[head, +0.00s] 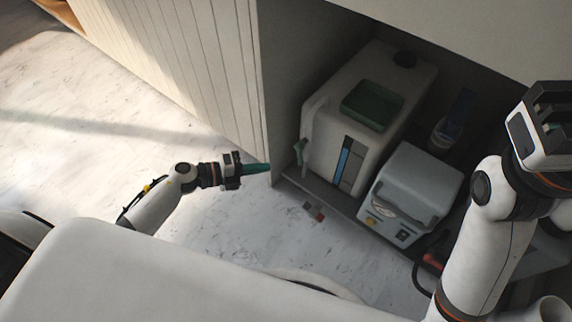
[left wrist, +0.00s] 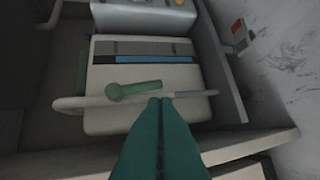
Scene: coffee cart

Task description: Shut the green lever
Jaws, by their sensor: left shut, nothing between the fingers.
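The green lever (head: 298,153) sits at the left front edge of a white tank (head: 338,118) in the open cabinet. In the left wrist view the lever (left wrist: 138,88) has a round end at its left and lies beside a pale bar (left wrist: 190,94). My left gripper (head: 268,168) is shut and empty, its green fingers pointing at the lever from the left. In the left wrist view its fingertips (left wrist: 160,100) appear just below the lever's right part; contact cannot be told. My right arm is at the right, but its fingers do not show.
A grey machine (head: 415,190) stands right of the tank, with a blue bottle (head: 455,118) behind. A green tray or lid (head: 373,104) is on the tank. The cabinet's left wall (head: 265,100) is close to my left gripper. The floor (head: 90,130) at left is clear.

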